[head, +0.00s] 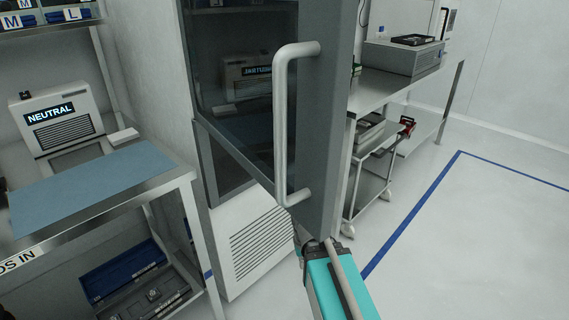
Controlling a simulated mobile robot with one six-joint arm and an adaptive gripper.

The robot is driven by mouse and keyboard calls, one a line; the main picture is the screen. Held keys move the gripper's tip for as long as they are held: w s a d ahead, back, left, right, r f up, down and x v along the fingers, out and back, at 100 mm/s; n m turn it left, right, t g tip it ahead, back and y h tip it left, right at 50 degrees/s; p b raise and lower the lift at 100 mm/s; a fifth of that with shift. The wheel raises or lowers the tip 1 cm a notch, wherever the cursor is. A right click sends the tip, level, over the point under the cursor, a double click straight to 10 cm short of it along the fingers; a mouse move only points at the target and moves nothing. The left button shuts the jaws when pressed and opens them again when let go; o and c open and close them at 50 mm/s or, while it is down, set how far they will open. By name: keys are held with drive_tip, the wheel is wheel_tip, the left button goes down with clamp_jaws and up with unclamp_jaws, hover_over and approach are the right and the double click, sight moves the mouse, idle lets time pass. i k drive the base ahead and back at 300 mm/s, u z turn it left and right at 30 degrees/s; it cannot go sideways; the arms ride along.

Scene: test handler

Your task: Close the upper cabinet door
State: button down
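The upper cabinet door (325,120) has a grey frame and a dark glass pane. It stands open, swung out from the cabinet (255,240) with its free edge close to my camera. A long pale bar handle (281,125) is fixed upright on the door's frame near that edge. My teal arm rises from the bottom of the picture to just under the door's lower corner. The end of my arm passes behind the door there, so my gripper's fingers are hidden. I cannot tell whether it touches the door. The handle is free of any visible finger.
A metal table (100,212) with a blue mat and a "NEUTRAL" box (62,115) stands at left. At right, behind the door, are a bench (385,90) with a grey device and a wheeled cart (372,180). Open floor with blue lines (408,222) lies at right.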

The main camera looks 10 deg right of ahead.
sight(269, 81)
drive_tip(key=z, duration=0.05)
drive_tip(key=k, duration=2.3)
drive_tip(key=u, duration=0.6)
drive_tip(key=i, duration=1)
drive_tip(key=z, duration=0.05)
